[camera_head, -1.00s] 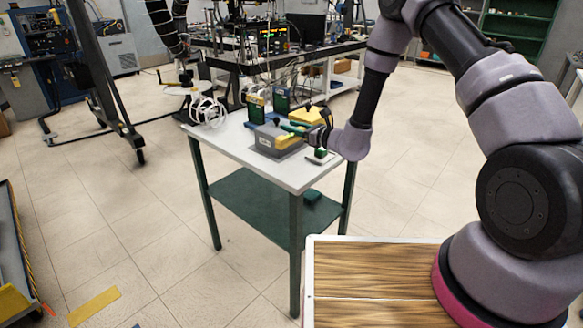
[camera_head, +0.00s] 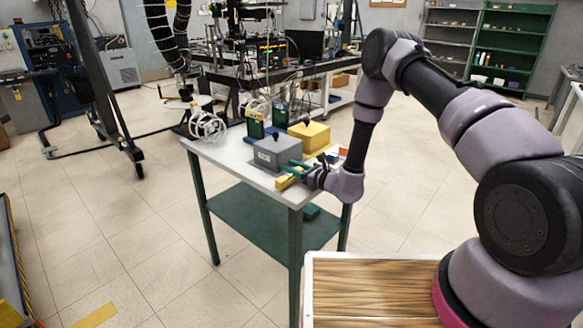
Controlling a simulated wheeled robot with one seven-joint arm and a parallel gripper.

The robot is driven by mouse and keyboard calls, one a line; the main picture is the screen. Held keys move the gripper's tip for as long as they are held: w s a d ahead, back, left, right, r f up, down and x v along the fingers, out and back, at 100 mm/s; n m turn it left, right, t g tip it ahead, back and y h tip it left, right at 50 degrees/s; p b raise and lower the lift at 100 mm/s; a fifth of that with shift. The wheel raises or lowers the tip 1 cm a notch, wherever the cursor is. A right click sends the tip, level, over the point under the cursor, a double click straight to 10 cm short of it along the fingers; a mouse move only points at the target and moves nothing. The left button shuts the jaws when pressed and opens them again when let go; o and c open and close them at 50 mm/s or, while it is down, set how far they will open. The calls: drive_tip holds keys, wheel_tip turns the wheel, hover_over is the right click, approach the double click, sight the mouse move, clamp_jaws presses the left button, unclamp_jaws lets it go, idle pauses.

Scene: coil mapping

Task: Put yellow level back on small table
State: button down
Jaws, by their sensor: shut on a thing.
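The small table (camera_head: 220,152) has a white top and green legs, and stands in the middle of the head view. The yellow level (camera_head: 286,182) is a short yellow bar at the table's near right edge, in front of the grey box. My gripper (camera_head: 296,168), with green fingers, reaches in from the right and is shut on the level. The level is at or just above the tabletop; I cannot tell if it touches. Part of the level is hidden by the fingers.
A grey box (camera_head: 277,152) with a black knob and a yellow box (camera_head: 311,135) stand close behind my gripper. Green-faced devices (camera_head: 255,129) and a coil of white cable (camera_head: 208,127) are farther back. A small orange-and-white item (camera_head: 343,151) is at the right edge.

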drive_tip(key=shift+f, duration=0.25)
drive_tip(key=shift+s+f, duration=0.1)
drive_tip(key=shift+f, duration=0.2)
